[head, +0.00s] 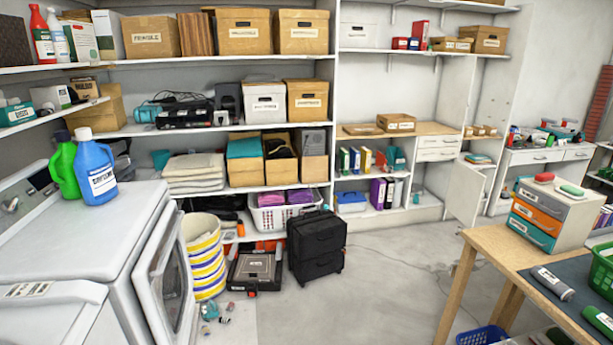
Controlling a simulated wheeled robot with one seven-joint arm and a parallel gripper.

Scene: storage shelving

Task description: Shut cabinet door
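A white cabinet door (465,193) stands open at the back, right of centre. It swings out from the low white cabinet (438,155), below its drawers and beside the open shelves. The cabinet's inside is partly visible to the left of the door, and the hinge side is hard to make out. My gripper is not in view.
A thin cable lies on the floor.

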